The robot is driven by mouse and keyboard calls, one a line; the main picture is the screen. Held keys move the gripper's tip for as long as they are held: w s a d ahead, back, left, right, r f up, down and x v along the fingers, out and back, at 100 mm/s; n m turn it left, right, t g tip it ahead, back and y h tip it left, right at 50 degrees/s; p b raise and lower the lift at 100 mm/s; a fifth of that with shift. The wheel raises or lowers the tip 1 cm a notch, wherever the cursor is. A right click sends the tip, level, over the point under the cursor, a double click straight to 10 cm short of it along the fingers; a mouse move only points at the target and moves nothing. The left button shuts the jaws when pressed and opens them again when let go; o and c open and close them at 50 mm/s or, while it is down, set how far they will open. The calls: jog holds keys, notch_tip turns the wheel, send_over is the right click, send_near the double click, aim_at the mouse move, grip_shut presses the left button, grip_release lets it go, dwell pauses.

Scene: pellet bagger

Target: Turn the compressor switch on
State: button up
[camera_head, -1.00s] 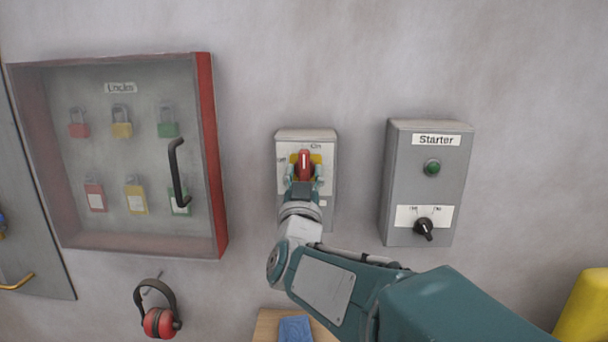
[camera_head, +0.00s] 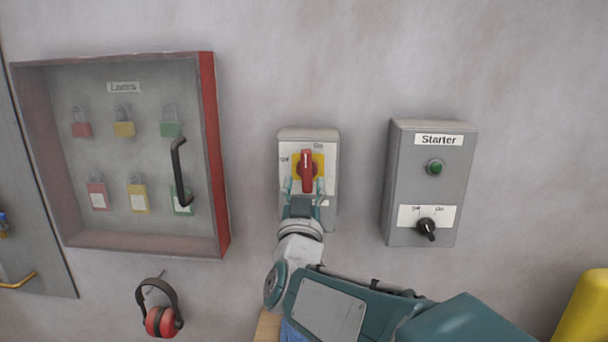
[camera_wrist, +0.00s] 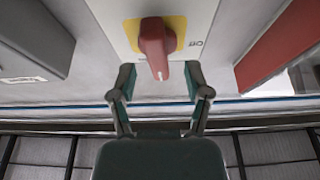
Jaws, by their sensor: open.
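The compressor switch is a red rotary knob (camera_head: 307,172) on a yellow plate, on a grey box (camera_head: 309,134) with a white face. The face has an "Off" label at the left and an "On" label at the top. The knob stands upright in the head view, in line with "On". My gripper (camera_head: 304,188) is open and empty in front of the box, low on the knob. In the wrist view the knob (camera_wrist: 156,45) shows beyond my spread fingertips (camera_wrist: 160,82), with clear space between them. I see no finger touching it.
A grey Starter box (camera_head: 433,190) with a green button and black knob (camera_head: 426,228) is to the right. A red-edged lock cabinet (camera_head: 209,150) with a black handle is to the left. Red ear defenders (camera_head: 160,320) hang below it. Bare wall lies between the boxes.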

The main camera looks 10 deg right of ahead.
jog(key=v, duration=0.8)
jog(key=shift+s+a, duration=0.15)
jog(key=shift+s, duration=0.1)
jog(key=shift+f, duration=0.15)
jog(key=s+d+f+n+g+y, duration=0.1)
jog(key=s+f+n+g+y, duration=0.1)
jog(key=s+f+g, duration=0.6)
jog(key=s+d+f+n+g+y, duration=0.1)
jog(key=s+d+f+g+y, duration=0.1)
jog(key=s+f+g+y, duration=0.3)
jog(key=s+f+g, duration=0.2)
jog(key=s+f, duration=0.2)
jog(key=shift+s+d+n+g, duration=0.3)
jog(key=shift+d+n+g, duration=0.05)
jog(key=shift+n+g, duration=0.05)
jog(key=shift+f, duration=0.1)
dwell(0.9)
